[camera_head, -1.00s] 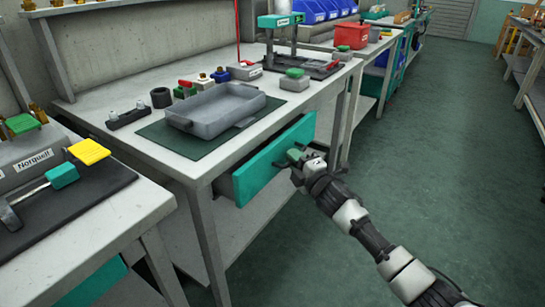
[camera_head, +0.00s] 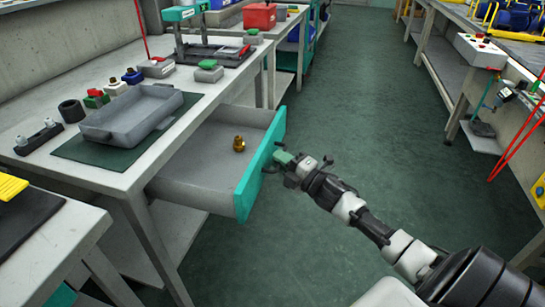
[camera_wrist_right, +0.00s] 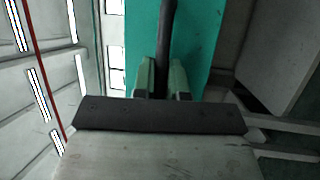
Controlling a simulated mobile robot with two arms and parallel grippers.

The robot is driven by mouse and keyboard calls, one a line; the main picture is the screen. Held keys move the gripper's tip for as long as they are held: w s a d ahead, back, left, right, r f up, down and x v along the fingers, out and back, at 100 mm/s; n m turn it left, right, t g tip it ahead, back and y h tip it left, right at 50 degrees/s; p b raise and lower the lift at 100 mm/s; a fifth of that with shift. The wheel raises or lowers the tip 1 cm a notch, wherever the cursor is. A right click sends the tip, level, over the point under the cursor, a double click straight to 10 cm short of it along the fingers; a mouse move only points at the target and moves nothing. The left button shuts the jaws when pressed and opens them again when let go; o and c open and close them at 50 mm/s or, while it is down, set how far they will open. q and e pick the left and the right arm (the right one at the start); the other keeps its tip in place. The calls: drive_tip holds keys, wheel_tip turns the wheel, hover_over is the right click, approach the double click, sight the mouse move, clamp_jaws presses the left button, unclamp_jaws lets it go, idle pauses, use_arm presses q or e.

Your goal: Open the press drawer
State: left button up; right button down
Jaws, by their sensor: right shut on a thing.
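The press drawer (camera_head: 208,172) is pulled well out from under the bench, with a grey inside and a teal front (camera_head: 262,166). A brass fitting (camera_head: 239,144) lies in it. My right gripper (camera_head: 276,161) is at the outer side of the drawer front, shut on the dark handle. In the right wrist view the dark handle bar (camera_wrist_right: 166,45) runs between my two green fingers (camera_wrist_right: 163,88), with the teal front (camera_wrist_right: 205,40) behind it. My left gripper is not in view.
A grey tray (camera_head: 131,118) sits on a dark green mat on the bench. A press stand (camera_head: 186,32) is farther back. The green aisle floor (camera_head: 375,130) to the right is open. Another bench with a control box (camera_head: 481,51) stands at the far right.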

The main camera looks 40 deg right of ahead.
idle(0.3)
drive_tip(key=c, duration=1.2)
unclamp_jaws()
drive_tip(key=p+v, duration=0.1)
drive_tip(key=v, duration=0.9)
drive_tip(key=shift+s+d, duration=0.15)
drive_tip(key=shift+s, duration=0.25)
drive_tip(key=shift+f, duration=0.1)
